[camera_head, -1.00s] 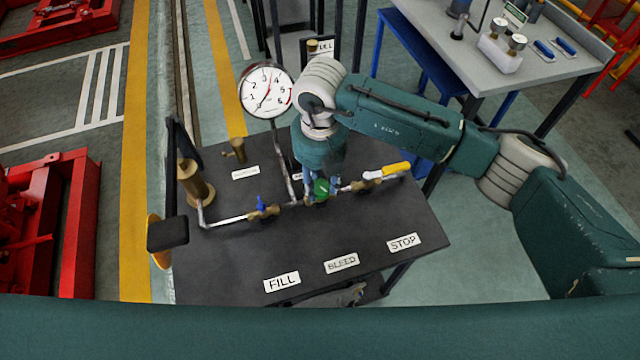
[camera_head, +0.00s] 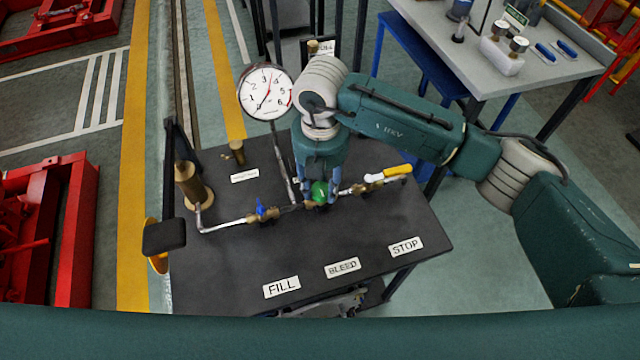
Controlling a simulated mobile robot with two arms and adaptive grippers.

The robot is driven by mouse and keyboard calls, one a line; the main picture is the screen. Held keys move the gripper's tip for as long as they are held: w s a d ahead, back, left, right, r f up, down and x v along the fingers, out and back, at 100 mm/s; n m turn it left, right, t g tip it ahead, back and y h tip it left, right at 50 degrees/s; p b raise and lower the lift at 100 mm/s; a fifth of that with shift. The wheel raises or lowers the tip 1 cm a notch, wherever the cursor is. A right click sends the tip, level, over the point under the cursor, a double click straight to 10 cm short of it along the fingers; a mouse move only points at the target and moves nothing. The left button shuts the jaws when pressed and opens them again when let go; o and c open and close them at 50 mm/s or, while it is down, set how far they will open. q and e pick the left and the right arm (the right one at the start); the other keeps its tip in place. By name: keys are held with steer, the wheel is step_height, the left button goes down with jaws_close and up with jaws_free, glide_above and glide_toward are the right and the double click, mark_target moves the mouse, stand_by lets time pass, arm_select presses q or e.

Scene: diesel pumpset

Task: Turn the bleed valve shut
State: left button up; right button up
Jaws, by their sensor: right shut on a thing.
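The bleed valve has a green handle (camera_head: 320,191) and sits in the middle of the brass pipe line on the dark bench, behind the BLEED label (camera_head: 342,267). My right gripper (camera_head: 319,198) reaches down from above and is shut on the green handle, with its blue-grey fingers on either side. The gripper hides part of the valve body. A pressure gauge (camera_head: 266,93) stands behind the pipe, its needle pointing up and slightly right. My left gripper is not in view.
A blue-handled valve (camera_head: 262,208) lies left on the pipe, a yellow-handled valve (camera_head: 388,173) right. A brass cylinder with a lever (camera_head: 189,185) stands at the bench's left. A grey table (camera_head: 470,60) stands back right.

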mark_target(322, 188)
steer(key=shift+w+d+r, duration=0.1)
steer(key=shift+w+r, duration=0.15)
steer(key=shift+w, duration=0.1)
steer(key=o, duration=1.1)
steer(key=shift+o, duration=0.3)
steer(key=shift+d+f, duration=0.1)
steer(key=shift+f, duration=0.05)
steer(key=shift+s, duration=0.1)
step_height(322, 188, up, 12)
